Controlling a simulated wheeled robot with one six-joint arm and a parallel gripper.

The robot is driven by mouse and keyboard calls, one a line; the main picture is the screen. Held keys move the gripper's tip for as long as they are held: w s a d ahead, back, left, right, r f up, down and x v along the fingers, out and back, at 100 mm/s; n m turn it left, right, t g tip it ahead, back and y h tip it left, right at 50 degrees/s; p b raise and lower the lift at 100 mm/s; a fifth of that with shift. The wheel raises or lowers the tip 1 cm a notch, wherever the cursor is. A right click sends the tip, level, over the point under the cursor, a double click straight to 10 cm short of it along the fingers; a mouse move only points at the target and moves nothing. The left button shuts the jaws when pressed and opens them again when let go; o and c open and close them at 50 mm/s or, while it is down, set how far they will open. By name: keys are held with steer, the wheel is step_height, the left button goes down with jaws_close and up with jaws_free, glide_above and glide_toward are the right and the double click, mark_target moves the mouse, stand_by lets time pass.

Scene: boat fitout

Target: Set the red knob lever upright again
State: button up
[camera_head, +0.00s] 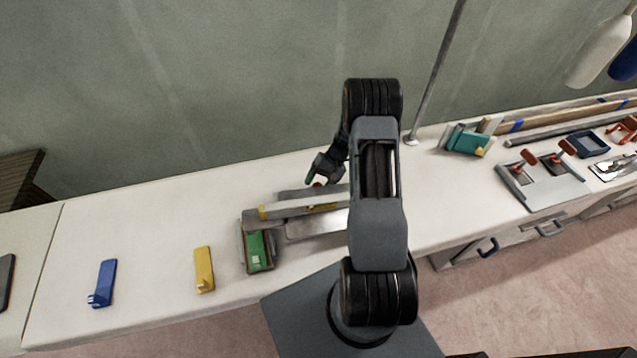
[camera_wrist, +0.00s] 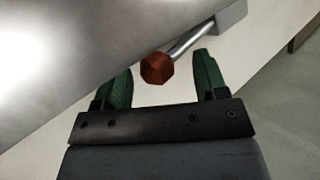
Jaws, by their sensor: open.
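In the wrist view a red knob (camera_wrist: 157,68) sits on the end of a short metal lever rod (camera_wrist: 192,40), which runs slantwise from a grey block (camera_wrist: 231,14). My gripper (camera_wrist: 163,64) has its two green fingers apart. The knob shows between the fingertips, nearer the left one, and neither finger is clearly touching it. In the head view a small bit of red knob (camera_head: 317,184) shows just below my gripper (camera_head: 314,170), and my arm hides much of that area.
A long grey piece with a yellow end (camera_head: 264,212) lies near a green-filled tray (camera_head: 257,252). A yellow piece (camera_head: 204,270) and blue piece (camera_head: 103,283) lie left. Two red-handled levers stand on a grey plate (camera_head: 550,191) at right. A pole (camera_head: 433,80) rises behind.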

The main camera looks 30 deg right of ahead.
steer(key=shift+a+f, duration=0.25)
steer(key=shift+f, duration=0.05)
